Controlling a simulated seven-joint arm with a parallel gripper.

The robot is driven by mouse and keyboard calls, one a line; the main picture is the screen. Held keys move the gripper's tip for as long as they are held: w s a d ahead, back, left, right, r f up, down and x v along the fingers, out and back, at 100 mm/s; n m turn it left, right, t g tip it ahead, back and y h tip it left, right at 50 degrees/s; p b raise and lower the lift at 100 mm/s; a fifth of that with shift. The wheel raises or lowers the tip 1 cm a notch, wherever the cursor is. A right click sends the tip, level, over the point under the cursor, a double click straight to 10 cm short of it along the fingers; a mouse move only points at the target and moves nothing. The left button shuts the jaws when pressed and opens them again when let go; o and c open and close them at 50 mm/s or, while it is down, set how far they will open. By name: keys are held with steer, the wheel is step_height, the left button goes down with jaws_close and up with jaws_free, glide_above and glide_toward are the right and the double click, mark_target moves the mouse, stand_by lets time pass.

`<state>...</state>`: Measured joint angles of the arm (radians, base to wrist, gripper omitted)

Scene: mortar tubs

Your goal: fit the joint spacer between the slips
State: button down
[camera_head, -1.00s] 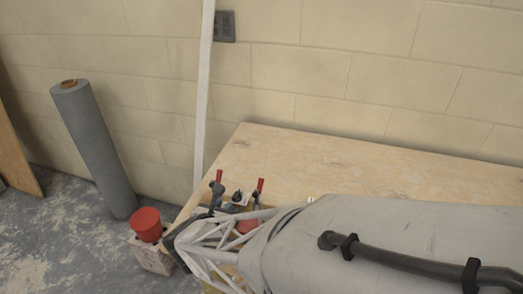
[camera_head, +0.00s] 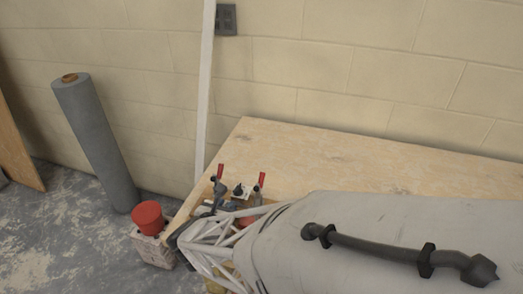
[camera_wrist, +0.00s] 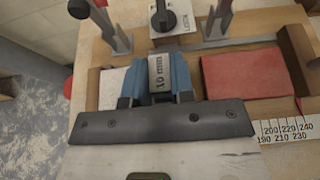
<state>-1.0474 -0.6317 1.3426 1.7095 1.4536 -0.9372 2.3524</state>
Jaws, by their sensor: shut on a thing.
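My gripper (camera_wrist: 159,85) shows in the wrist view with blue fingers, shut on a pale joint spacer (camera_wrist: 157,71) marked "10 mm". The red slip (camera_wrist: 246,73) lies to the right of the fingers in a wooden jig (camera_wrist: 283,105). A whitish slip (camera_wrist: 113,85) lies to the left, partly covered by the gripper. The spacer is over or in the space between the slips. Its lower end is hidden, so I cannot tell how deep it sits or whether it touches either slip. In the head view my arm hides most of this.
Two toggle clamps with red handles (camera_head: 219,172) (camera_head: 262,179) stand at the jig's far side, with a black lock knob (camera_wrist: 166,19) between them. A printed scale (camera_wrist: 286,130) is at right. The wooden bench (camera_head: 330,165) is clear behind. A red tub (camera_head: 147,215) stands on a block at left.

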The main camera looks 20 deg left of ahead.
steer(key=shift+f, duration=0.1)
stand_by(0.6)
steer(key=shift+c, duration=2.1)
jaws_free()
steer(key=shift+r, duration=3.5)
